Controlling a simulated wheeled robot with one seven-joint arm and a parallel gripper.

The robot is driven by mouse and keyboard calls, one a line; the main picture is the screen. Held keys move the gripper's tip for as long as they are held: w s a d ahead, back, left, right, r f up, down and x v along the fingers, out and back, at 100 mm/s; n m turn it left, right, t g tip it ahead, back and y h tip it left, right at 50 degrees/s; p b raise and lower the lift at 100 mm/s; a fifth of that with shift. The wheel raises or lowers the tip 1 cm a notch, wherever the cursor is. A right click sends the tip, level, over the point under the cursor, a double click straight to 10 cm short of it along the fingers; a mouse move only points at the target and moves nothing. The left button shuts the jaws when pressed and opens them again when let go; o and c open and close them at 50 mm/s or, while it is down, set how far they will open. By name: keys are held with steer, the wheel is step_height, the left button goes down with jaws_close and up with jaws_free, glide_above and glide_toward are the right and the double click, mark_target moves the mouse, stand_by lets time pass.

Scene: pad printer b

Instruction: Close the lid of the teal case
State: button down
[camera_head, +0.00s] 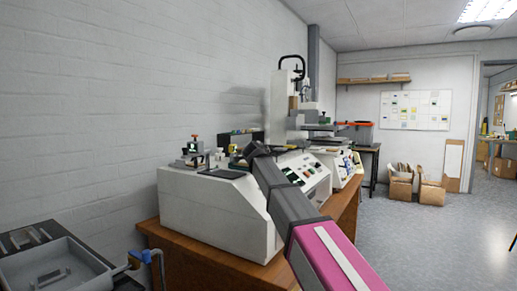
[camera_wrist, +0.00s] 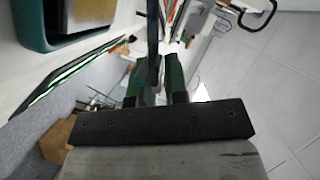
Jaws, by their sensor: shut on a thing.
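In the wrist view a teal-rimmed body (camera_wrist: 33,27) with a metallic inner part shows at the upper left, cut by the frame edge; it looks like part of the teal case. My gripper (camera_wrist: 157,72) has dark green fingers closed on a thin dark piece (camera_wrist: 153,32), seen nearly edge-on. I cannot tell whether this piece is the lid. In the head view my gripper (camera_head: 252,152) is small and dark, at the top of the white machine (camera_head: 215,208). The teal case cannot be made out there.
The machine stands on a brown wooden table (camera_head: 190,248) by the white brick wall. A grey tray (camera_head: 60,270) is at the lower left. Cardboard boxes (camera_head: 400,188) stand at the back. The grey floor (camera_head: 420,245) on the right is clear.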

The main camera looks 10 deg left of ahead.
steer(key=shift+s+d+f, duration=0.1)
steer(key=shift+d+f, duration=0.1)
steer(key=shift+f, duration=0.75)
steer(key=shift+s+d+f, duration=0.1)
steer(key=shift+d+f, duration=0.05)
steer(key=shift+f, duration=0.75)
steer(key=c, duration=1.3)
jaws_free()
steer(key=shift+o, duration=0.2)
steer(key=s, duration=0.3)
steer(key=s+r, duration=0.1)
steer(key=s, duration=0.3)
steer(key=s+r, duration=0.1)
steer(key=s, duration=0.2)
steer(key=shift+s+a, duration=0.25)
